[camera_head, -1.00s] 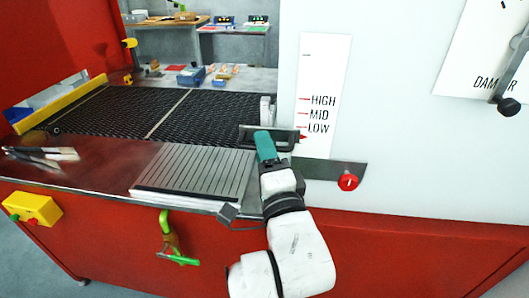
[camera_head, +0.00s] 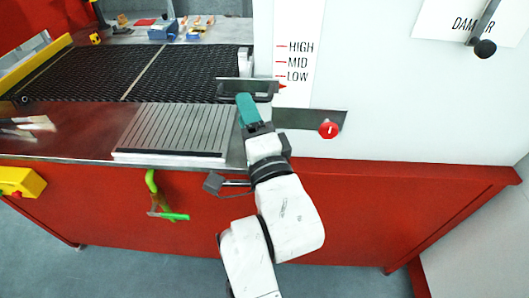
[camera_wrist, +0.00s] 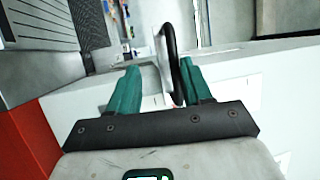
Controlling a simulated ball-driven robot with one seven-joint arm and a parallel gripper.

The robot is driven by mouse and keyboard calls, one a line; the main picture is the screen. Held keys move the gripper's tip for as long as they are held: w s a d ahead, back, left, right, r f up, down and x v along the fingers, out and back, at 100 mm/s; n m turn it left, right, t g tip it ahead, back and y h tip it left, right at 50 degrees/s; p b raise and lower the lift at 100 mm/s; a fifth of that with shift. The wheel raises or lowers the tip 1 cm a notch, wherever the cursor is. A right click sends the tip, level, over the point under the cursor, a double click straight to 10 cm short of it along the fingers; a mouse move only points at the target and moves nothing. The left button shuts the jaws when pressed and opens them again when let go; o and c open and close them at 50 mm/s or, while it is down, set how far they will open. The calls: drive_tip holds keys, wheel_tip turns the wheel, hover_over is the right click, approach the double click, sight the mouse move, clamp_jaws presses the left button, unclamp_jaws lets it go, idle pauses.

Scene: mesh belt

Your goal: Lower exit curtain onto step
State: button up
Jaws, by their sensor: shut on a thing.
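The exit curtain's dark handle (camera_head: 265,96) sits on a grey bar at the right end of the mesh belt, beside the white panel. My gripper (camera_head: 244,98), with teal fingers, is at this handle. In the wrist view the black handle loop (camera_wrist: 178,68) runs between the two fingers of my gripper (camera_wrist: 160,70), close to the right one; my gripper is shut on it. A red pointer (camera_head: 282,87) stands just below the LOW mark on the height scale (camera_head: 298,30). The step and the curtain's lower edge cannot be made out.
The dark mesh belt (camera_head: 185,72) lies behind a ridged grey plate (camera_head: 172,128). A red knob (camera_head: 329,128) on a dark strip is right of my gripper. A green handle (camera_head: 152,182) hangs on the red front. A black-knobbed damper lever (camera_head: 485,48) is at upper right.

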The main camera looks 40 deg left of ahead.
drive_tip(key=p+v, duration=0.1)
drive_tip(key=v, duration=0.8)
drive_tip(key=shift+s+d+p, duration=0.2)
drive_tip(key=shift+d+p, duration=0.1)
drive_tip(key=shift+p, duration=0.1)
idle(0.4)
drive_tip(key=shift+p, duration=0.3)
drive_tip(key=shift+f, duration=0.1)
drive_tip(key=b+v, duration=0.3)
drive_tip(key=v, duration=0.8)
drive_tip(key=shift+a, duration=0.1)
idle(0.4)
